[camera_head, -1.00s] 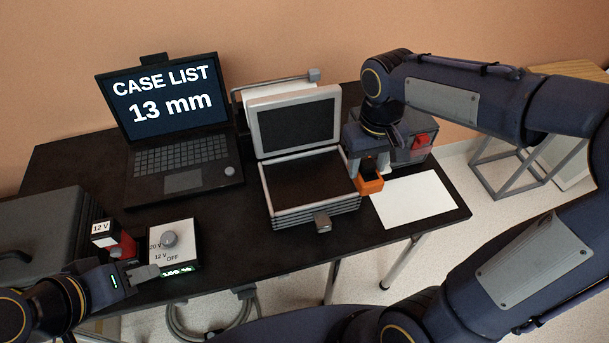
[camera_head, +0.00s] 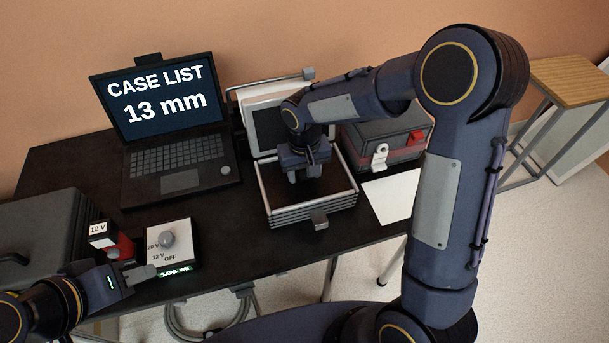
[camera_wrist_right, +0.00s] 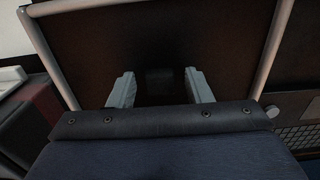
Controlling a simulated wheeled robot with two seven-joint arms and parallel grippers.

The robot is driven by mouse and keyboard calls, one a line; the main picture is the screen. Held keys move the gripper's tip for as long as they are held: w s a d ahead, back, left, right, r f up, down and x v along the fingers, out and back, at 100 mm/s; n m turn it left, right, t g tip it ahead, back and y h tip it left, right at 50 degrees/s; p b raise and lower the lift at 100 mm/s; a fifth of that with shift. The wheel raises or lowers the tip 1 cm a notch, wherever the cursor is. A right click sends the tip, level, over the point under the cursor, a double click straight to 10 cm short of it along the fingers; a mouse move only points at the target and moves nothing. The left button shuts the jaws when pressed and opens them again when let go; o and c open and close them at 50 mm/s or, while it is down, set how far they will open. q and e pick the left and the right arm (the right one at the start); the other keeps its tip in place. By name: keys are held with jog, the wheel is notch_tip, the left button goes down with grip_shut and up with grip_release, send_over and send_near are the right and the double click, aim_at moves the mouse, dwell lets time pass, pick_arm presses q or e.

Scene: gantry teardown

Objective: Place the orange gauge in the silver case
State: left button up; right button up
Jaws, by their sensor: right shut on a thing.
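The silver case (camera_head: 277,216) stands open on the table, lid (camera_head: 262,100) raised at the back, with a dark interior. My right gripper (camera_head: 304,176) points down over the case's interior. Its two fingers (camera_wrist_right: 160,90) are apart in the right wrist view, with a dark, shadowed block (camera_wrist_right: 160,79) between them. No orange shows now; the gauge, seen orange at this gripper earlier, is mostly hidden by the gripper and shadow. Whether it touches the case floor I cannot tell. My left gripper (camera_head: 142,275) is at the lower left, beside the knob box; its finger gap is unclear.
A laptop (camera_head: 180,180) reading "CASE LIST 13 mm" stands left of the case. A grey and red box (camera_head: 385,132) with a white piece (camera_head: 380,156) at its front, and a white sheet (camera_head: 390,196), lie to the right. The knob box (camera_head: 172,245) and a 12 V block (camera_head: 103,236) are front left.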

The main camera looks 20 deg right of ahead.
jog(key=shift+f, duration=0.45)
jog(key=shift+f, duration=0.2)
jog(key=o, duration=1.1)
jog(key=shift+r, duration=0.1)
